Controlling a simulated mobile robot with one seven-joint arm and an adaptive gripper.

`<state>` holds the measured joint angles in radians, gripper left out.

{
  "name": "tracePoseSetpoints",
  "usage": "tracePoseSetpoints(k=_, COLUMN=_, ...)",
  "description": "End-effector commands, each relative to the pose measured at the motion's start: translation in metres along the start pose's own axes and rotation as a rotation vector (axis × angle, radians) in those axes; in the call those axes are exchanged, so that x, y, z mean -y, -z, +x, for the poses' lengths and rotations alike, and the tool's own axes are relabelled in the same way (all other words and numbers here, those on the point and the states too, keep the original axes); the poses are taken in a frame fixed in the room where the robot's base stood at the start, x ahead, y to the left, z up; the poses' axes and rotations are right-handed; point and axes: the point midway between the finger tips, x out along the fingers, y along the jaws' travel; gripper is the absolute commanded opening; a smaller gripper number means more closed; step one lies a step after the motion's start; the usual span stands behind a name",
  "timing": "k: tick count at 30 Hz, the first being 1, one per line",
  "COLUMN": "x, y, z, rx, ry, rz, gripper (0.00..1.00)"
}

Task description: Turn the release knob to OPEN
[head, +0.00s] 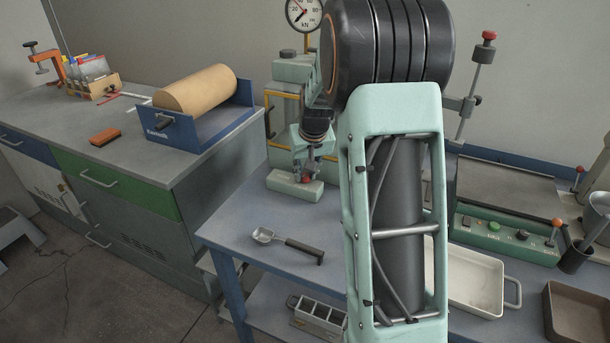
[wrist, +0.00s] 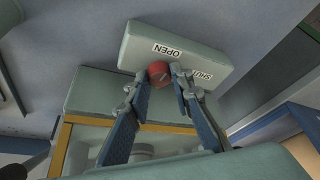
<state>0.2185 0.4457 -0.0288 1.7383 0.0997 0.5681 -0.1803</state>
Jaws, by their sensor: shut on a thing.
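The red release knob (wrist: 158,73) sits on the face of a pale green block (wrist: 190,44). The label OPEN (wrist: 168,50) is beside the knob, and a second label (wrist: 197,75), partly covered by a finger, starts with SHU. My gripper (wrist: 159,76) is shut on the knob, one finger on each side of it. Which label the knob points to, I cannot tell. In the head view the block (head: 285,184) lies on the blue-grey bench, and my gripper (head: 306,172) reaches down to the red knob there, largely hiding it.
A press with a dial gauge (head: 304,13) stands behind the block, partly hidden by my arm. A scoop (head: 263,235) lies on the bench in front. A white tray (head: 475,280) and a green control box (head: 500,235) are at right. Bench around the scoop is clear.

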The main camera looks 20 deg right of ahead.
Motion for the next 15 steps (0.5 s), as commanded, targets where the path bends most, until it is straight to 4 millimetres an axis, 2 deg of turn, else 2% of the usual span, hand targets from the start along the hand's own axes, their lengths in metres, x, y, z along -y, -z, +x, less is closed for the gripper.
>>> tracePoseSetpoints(k=15, x=-0.0015, y=0.0004, z=-0.0003, rx=0.0, ry=0.055, rz=-0.134, gripper=0.0)
